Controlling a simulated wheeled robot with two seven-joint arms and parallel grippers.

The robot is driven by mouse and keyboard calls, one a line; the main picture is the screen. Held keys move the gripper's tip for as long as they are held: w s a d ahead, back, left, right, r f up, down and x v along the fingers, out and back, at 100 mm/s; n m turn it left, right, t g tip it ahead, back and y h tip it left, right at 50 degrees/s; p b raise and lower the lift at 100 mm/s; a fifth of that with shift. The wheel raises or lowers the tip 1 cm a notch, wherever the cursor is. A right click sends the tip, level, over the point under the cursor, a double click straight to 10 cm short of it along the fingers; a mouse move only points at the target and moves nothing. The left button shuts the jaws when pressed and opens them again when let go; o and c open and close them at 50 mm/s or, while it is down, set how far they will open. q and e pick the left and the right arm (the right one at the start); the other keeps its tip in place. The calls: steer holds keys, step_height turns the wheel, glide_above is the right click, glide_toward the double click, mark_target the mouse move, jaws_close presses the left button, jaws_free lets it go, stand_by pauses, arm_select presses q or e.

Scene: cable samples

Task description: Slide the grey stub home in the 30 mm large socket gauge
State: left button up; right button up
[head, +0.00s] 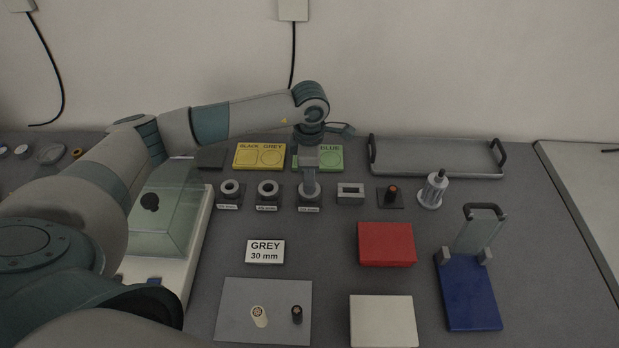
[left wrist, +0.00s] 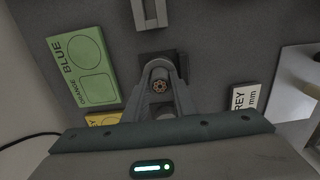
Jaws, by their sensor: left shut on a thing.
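My left gripper (head: 310,188) is down at the rightmost of the three ring-topped socket gauges (head: 309,208). Its fingers hide most of that gauge's top. In the left wrist view the gripper (left wrist: 161,88) is shut on the grey stub, whose round end with copper cores (left wrist: 160,86) shows between the fingers. The dark gauge block (left wrist: 173,58) lies beneath it. The stub is hidden in the head view, and I cannot tell how deep it sits in the socket. A card (head: 265,257) reads "GREY 30 mm". My right gripper is not in view.
Two more ring gauges (head: 230,188) stand to the left, and a rectangular-slot block (head: 350,194) to the right. Yellow (head: 259,167) and green (head: 331,148) mats lie behind. A grey mat (head: 235,325) with two stubs lies in front. A red block (head: 386,232) stands front right.

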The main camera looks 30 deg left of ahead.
arm_select(q)
steer(key=shift+f, duration=0.3)
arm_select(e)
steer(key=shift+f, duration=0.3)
arm_select(q)
steer(key=o, duration=1.1)
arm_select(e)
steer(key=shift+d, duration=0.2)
arm_select(q)
steer(key=shift+r, duration=0.1)
steer(key=shift+r+b, duration=0.4)
steer(key=shift+r, duration=0.05)
step_height(320, 180, up, 7)
steer(key=shift+w+f+b, duration=0.1)
steer(key=shift+b, duration=1)
steer(key=shift+r+b, duration=1.05)
steer(key=shift+r, duration=3.75)
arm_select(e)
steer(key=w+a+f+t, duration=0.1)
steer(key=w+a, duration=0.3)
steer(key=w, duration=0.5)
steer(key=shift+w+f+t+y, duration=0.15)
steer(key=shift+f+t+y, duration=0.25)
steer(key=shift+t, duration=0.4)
